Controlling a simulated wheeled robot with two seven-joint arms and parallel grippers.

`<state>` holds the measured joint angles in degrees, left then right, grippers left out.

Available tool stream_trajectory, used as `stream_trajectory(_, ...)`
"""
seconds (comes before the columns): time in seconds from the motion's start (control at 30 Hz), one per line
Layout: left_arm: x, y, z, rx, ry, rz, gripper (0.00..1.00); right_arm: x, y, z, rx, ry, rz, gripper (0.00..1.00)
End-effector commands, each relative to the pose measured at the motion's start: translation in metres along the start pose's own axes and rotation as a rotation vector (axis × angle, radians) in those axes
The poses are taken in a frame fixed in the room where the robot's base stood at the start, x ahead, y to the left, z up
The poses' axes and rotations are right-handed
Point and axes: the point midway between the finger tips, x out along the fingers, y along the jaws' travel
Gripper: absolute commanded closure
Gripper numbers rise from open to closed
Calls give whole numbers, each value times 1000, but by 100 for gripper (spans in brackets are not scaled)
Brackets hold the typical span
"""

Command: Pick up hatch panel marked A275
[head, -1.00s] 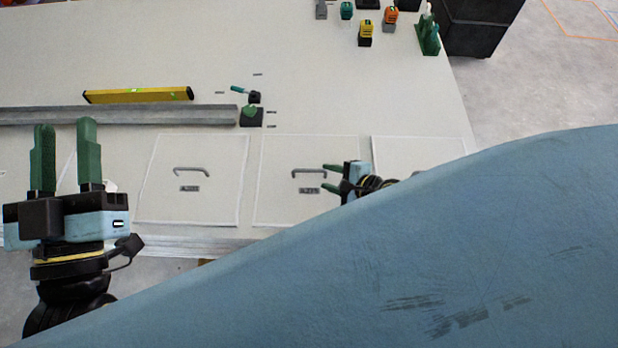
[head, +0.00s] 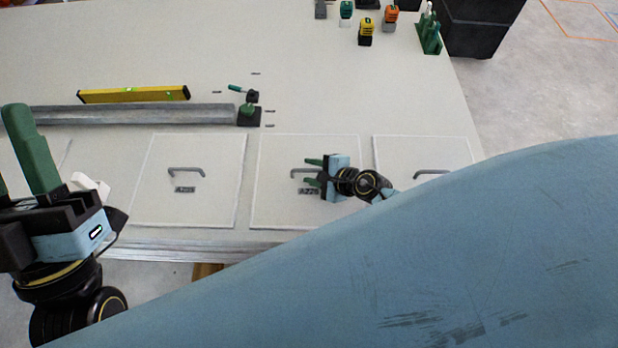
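A white hatch panel (head: 275,205) lies flat on the table, with a grey bar handle (head: 297,173) and a dark label (head: 306,191). The label looks like A27 and a last digit partly hidden by my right gripper. My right gripper (head: 309,172) is over this panel, its green fingers apart, one on each side of the handle's right part in the picture. I cannot tell whether they touch it. My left gripper (head: 8,143) is at the left edge, fingers apart and empty, partly cut off.
A panel (head: 210,210) with its own handle and label lies left; another (head: 400,150) lies right, partly behind my blue arm. A metal rail (head: 150,115), yellow level (head: 135,95) and green-handled clamp (head: 248,110) lie behind. Tools and black boxes (head: 480,25) are at the back right.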

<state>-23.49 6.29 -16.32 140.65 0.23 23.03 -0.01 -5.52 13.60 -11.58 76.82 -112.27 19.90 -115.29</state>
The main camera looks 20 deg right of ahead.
Motion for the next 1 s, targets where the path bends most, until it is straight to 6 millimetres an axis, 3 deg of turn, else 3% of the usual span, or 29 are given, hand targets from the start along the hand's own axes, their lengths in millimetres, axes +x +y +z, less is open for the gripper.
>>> stream_trajectory(0.1,0,0,0,0,-1,0,64,0,0,0,0,0,0,64)
stream_trajectory(0.4,0,0,0,0,-2,0,64,0,0,0,0,0,0,100)
stream_trajectory(1.0,0,0,0,1,-3,-1,64,-1,1,0,5,1,1,100)
